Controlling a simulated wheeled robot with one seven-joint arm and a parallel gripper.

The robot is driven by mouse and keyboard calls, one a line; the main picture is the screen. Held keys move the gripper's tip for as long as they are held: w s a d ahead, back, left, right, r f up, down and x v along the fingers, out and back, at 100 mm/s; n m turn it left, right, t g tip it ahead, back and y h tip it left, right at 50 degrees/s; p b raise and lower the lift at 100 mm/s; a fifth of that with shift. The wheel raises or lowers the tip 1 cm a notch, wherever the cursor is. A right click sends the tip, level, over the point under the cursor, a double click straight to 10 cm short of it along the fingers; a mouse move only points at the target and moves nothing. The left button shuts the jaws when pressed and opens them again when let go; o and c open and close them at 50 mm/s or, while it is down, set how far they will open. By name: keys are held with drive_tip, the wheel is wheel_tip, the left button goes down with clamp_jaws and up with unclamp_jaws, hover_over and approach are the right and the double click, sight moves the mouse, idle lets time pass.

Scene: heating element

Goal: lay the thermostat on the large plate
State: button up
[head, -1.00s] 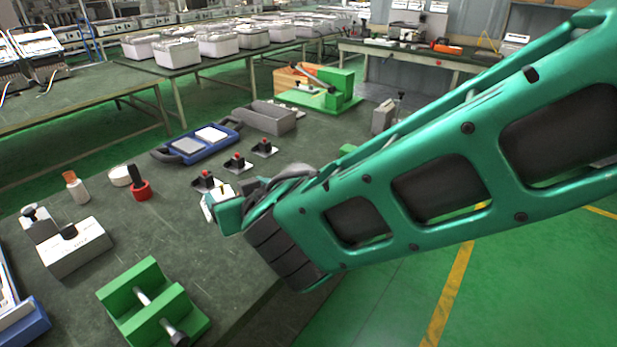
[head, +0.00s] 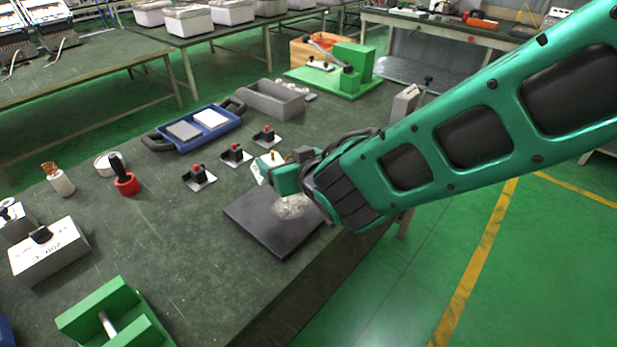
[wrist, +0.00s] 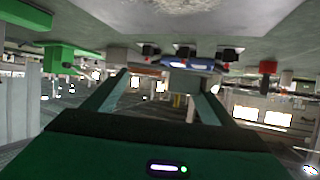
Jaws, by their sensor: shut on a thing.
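The large plate (head: 262,226) is a dark square slab on the green workbench in the head view. It has a pale speckled patch near its far right side; my arm hides its right corner. My gripper (head: 276,172) is over the plate's far part, shut on a small pale piece with a brass-coloured top, taken as the thermostat (head: 265,163). In the wrist view the thermostat (wrist: 188,83) is a grey block between my two fingers (wrist: 158,92). It appears held above the plate; the exact gap cannot be told.
Several black parts with red tops (head: 199,177) stand left of and behind the plate. A blue tray (head: 190,140), a grey bin (head: 272,98) and a green fixture (head: 345,75) lie farther back. A red-based tool (head: 126,183) and a green block (head: 115,320) are on the left.

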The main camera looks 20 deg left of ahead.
drive_tip(key=w+d+f, duration=0.1)
drive_tip(key=w+d, duration=0.1)
drive_tip(key=w+d+f, duration=0.1)
drive_tip(key=w+f, duration=0.1)
drive_tip(key=shift+w+d+f, duration=0.25)
drive_tip(key=shift+d+f, duration=0.05)
drive_tip(key=shift+d, duration=0.1)
drive_tip(key=shift+f, duration=2)
drive_tip(key=shift+f, duration=0.1)
drive_tip(key=o, duration=1.2)
